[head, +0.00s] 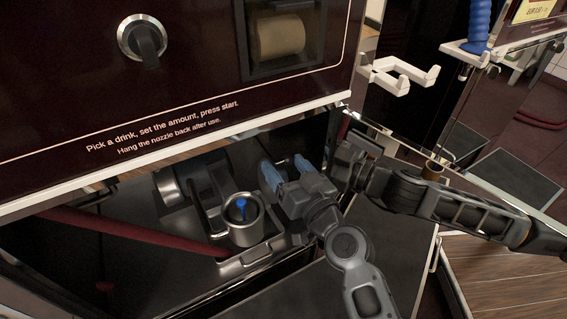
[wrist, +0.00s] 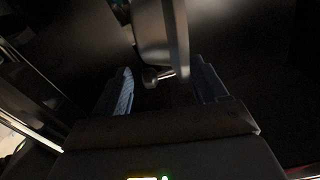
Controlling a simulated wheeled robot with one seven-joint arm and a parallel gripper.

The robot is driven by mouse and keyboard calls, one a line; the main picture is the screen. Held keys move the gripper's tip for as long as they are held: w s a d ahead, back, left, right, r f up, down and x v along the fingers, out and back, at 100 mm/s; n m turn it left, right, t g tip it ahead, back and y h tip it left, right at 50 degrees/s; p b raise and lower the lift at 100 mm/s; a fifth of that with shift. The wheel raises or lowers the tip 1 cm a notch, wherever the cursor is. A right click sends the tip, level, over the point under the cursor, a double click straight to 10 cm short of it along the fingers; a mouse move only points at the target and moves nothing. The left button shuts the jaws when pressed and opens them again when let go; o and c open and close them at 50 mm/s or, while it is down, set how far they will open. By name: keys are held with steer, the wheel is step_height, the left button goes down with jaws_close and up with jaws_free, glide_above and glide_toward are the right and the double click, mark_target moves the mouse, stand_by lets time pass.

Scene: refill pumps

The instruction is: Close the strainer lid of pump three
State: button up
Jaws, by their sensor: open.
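The strainer pot (head: 243,232) of the pump is an open metal cup low in the cabinet, with a blue piece (head: 241,206) inside it. My gripper (head: 287,169) is inside the cabinet, behind and to the right of the pot, with its blue fingers apart. In the wrist view, a grey rounded metal part with a small knob (wrist: 158,76), which looks like the raised lid, reaches between the fingers of my gripper (wrist: 160,88). A gap shows beside the left finger; contact at the right finger is unclear. I cannot clearly pick out the lid in the head view.
The dark dispenser panel (head: 180,110) overhangs the cabinet opening. A dark red hose (head: 130,228) crosses the cabinet at left. An open cabinet door (head: 380,235) stands at right below my arm. A white nozzle hook (head: 400,75) sticks out at upper right.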

steer(key=shift+w+a, duration=0.4)
steer(key=shift+w, duration=0.15)
steer(key=shift+c, duration=0.4)
jaws_close()
